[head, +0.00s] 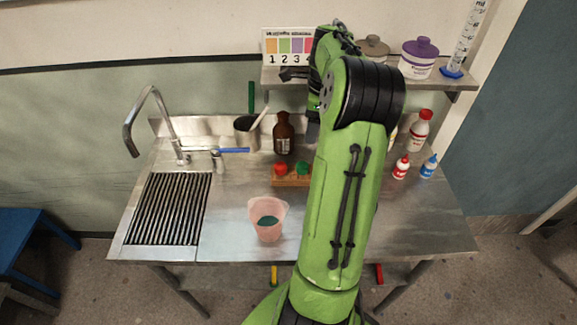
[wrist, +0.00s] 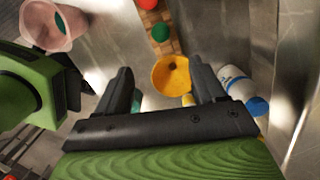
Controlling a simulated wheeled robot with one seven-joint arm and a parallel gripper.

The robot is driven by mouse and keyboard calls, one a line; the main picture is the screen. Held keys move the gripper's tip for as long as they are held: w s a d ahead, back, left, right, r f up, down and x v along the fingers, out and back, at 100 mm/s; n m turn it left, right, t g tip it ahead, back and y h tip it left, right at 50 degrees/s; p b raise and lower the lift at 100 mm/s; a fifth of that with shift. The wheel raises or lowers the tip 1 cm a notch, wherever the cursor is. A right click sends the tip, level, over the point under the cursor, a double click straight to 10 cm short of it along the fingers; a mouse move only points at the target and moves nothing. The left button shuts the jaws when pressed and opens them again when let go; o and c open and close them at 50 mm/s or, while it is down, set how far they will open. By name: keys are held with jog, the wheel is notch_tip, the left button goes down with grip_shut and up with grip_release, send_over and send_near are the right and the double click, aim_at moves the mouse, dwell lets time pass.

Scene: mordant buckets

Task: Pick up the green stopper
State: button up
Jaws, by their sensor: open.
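The green stopper (head: 302,168) sits on a small wooden rack (head: 290,183) beside a red stopper (head: 280,168), near the arm's left edge in the head view. In the wrist view the green stopper (wrist: 160,32) shows at the upper middle on the rack (wrist: 162,47). My gripper (wrist: 163,88) is open, its two dark fingers apart. The stopper lies beyond the fingertips, not between them. A yellow round thing with a dark centre (wrist: 171,75) shows between the fingers and the stopper. My arm hides the gripper's fingertips in the head view.
A pink beaker (head: 268,226) stands left of the arm, near the front. A brown bottle (head: 283,135) stands behind the rack. Red and blue capped bottles (head: 401,167) (head: 428,166) stand at right. A shelf (head: 440,84) overhangs the back. Bare steel lies around the beaker.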

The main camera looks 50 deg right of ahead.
jog(key=f, duration=0.3)
jog(key=f+b, duration=0.1)
jog(key=f, duration=0.3)
jog(key=w+a+f, duration=0.1)
jog(key=f, duration=0.3)
jog(key=shift+w+b, duration=0.1)
jog(key=shift+b, duration=0.3)
jog(key=f, duration=0.4)
jog(key=shift+w+d+f, duration=0.1)
jog(key=shift+w+f, duration=0.2)
jog(key=shift+f, duration=0.05)
jog(key=shift+r, duration=0.1)
jog(key=c, duration=1.1)
notch_tip(320, 180, up, 28)
jog(key=p, duration=0.5)
jog(key=shift+p, duration=0.4)
notch_tip(320, 180, up, 5)
jog(key=p, duration=0.5)
send_over(303, 165)
jog(key=shift+d, duration=0.1)
